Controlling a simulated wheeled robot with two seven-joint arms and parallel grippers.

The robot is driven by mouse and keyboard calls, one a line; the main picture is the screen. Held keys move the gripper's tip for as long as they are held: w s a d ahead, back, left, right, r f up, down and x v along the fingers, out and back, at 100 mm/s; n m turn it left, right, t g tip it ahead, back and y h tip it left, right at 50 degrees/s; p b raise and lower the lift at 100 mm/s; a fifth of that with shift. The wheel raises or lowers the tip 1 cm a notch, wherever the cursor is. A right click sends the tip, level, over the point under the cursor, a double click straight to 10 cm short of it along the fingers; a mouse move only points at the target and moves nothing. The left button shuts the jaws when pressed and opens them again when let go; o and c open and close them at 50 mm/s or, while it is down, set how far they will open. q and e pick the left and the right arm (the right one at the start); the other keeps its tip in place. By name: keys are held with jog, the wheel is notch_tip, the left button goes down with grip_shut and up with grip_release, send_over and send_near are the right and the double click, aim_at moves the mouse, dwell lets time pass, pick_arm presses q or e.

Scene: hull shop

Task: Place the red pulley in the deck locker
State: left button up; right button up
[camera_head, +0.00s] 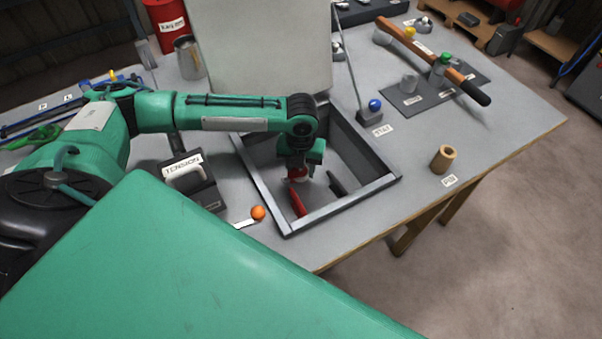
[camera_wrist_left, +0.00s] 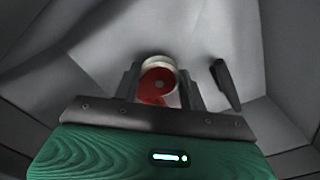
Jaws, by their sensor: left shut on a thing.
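The deck locker (camera_head: 340,207) is an open grey box sunk in the bench, with its pale lid (camera_head: 260,45) raised behind it. My left gripper (camera_head: 298,174) points down inside the locker opening. In the left wrist view, the red pulley (camera_wrist_left: 157,84), a red disc with a pale rim, sits between the fingers (camera_wrist_left: 160,95), which are shut on it. A red elongated piece (camera_head: 298,203) shows below the gripper in the head view; I cannot tell whether it belongs to the pulley. My right gripper is not in view.
A dark narrow piece (camera_head: 337,184) lies in the locker; it also shows in the left wrist view (camera_wrist_left: 225,83). A TENSION-labelled box (camera_head: 189,180) and an orange ball (camera_head: 258,213) are left of the locker. A blue-knobbed lever (camera_head: 374,105) and tan cylinder (camera_head: 444,159) stand right.

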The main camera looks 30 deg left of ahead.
aim_at(301, 174)
pick_arm(q)
notch_tip(301, 174, down, 3)
jog(key=shift+r, duration=0.1)
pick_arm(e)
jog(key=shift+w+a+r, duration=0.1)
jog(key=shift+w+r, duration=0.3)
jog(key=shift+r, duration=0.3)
pick_arm(q)
jog(key=shift+f, duration=0.2)
jog(key=o, duration=1)
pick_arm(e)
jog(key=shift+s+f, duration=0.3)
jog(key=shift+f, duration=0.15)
